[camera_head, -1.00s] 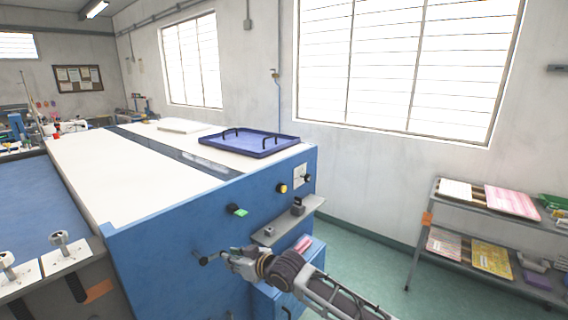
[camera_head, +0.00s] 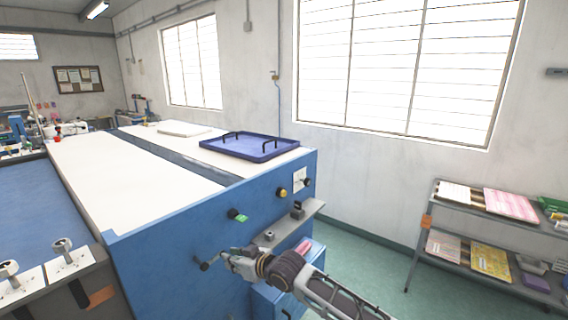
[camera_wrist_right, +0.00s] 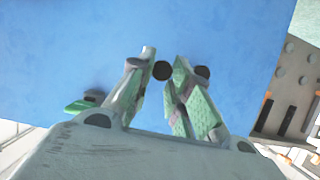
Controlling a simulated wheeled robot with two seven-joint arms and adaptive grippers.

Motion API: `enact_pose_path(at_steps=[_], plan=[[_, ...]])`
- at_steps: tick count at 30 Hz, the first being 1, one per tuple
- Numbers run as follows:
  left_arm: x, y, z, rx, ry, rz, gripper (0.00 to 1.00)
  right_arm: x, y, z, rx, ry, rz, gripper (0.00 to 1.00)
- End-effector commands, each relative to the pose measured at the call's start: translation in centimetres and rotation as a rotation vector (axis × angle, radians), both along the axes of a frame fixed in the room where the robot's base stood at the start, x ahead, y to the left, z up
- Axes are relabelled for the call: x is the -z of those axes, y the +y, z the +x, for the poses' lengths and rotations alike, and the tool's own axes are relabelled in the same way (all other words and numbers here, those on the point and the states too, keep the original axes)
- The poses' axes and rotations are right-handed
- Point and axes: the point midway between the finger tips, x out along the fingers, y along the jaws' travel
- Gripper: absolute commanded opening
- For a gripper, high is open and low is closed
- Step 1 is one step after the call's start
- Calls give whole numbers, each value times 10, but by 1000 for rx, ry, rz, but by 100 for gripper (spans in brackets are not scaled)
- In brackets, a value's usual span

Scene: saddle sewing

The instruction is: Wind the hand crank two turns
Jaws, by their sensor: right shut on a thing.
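The hand crank (camera_head: 205,266) is a small dark piece on the blue front panel of the machine (camera_head: 160,270). My right gripper (camera_head: 226,257) comes in from the lower right in the head view and is shut at the crank's handle end. In the right wrist view, the right gripper's green-padded fingers (camera_wrist_right: 161,80) point at the blue panel. A dark round crank part (camera_wrist_right: 161,70) shows between the fingertips. Another dark round part (camera_wrist_right: 203,72) is partly behind the right finger. The fingers hide most of the handle. My left gripper is not in view.
A small grey ledge (camera_head: 312,209) juts from the panel above my right arm. A green switch (camera_head: 238,215) and yellow button (camera_head: 282,192) are on the panel. A blue tray (camera_head: 250,143) lies on the white top. A shelf rack (camera_head: 437,215) stands at the right.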

Motion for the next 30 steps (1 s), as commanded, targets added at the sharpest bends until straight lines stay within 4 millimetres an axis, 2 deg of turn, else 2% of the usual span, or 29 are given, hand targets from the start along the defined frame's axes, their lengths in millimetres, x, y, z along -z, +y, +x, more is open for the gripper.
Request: enact_pose_path(at_steps=[1, 3, 18, 30], plan=[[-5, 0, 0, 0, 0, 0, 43, -7, 0, 1, 1, -3, 4, 8], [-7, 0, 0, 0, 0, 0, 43, -10, 0, 0, 1, -4, 3, 8], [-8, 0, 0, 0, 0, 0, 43, -11, 1, 0, 0, -3, 4, 8], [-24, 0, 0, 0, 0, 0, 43, -26, 5, -5, -2, -4, 6, 8]])
